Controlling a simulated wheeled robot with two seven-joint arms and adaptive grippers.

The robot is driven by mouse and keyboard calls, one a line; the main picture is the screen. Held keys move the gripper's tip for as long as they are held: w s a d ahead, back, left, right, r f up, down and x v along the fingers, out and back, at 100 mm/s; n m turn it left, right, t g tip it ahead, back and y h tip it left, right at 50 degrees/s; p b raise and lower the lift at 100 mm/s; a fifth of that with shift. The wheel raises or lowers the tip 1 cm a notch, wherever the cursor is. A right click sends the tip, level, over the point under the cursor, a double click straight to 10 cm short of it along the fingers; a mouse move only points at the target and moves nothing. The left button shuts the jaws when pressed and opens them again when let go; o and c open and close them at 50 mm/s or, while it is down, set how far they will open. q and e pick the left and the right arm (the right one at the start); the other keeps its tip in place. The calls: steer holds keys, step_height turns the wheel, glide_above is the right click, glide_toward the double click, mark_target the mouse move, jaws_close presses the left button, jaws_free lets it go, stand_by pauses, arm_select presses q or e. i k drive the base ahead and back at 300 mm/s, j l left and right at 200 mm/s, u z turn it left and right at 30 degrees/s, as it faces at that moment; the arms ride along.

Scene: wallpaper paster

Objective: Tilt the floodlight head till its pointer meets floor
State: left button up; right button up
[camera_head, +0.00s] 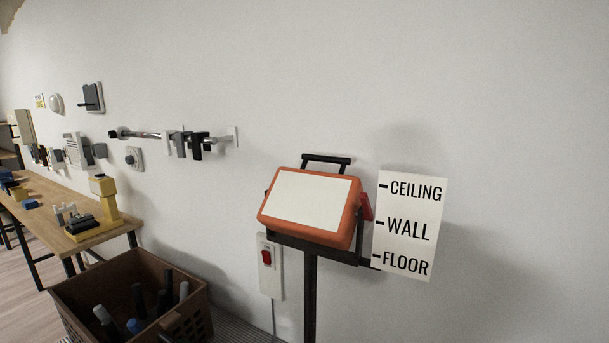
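The floodlight head (308,204) is an orange box with a white front panel, right of centre. It is tilted, its panel facing somewhat upward. A black bar handle (326,160) stands on its top edge. It sits in a black bracket (318,248) on a dark post (310,295). A red piece (366,207), possibly the pointer, shows at its right side, level between CEILING and WALL; its tip is unclear. The white scale card (408,207) carries marks for CEILING, WALL and FLOOR (405,264), top to bottom. Neither gripper is in view.
A white box with a red switch (266,258) is on the wall left of the post. A brown crate (190,333) of tools stands at lower left. A wooden workbench (40,220) and wall fittings are further left. The wall right of the card is bare.

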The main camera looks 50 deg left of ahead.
mark_target(321, 207)
steer(key=i+u, duration=0.15)
steer(key=u, duration=0.25)
steer(key=i+l+u, duration=0.1)
steer(key=u, duration=0.3)
steer(key=i+l+u, duration=0.1)
steer(key=u, duration=0.3)
steer(key=i+l+u, duration=0.1)
steer(key=u, duration=0.3)
steer(key=i+l+u, duration=0.15)
steer(key=u, duration=0.2)
steer(key=i+l+u, duration=0.1)
steer(key=l+u, duration=0.25)
steer(key=j, duration=0.1)
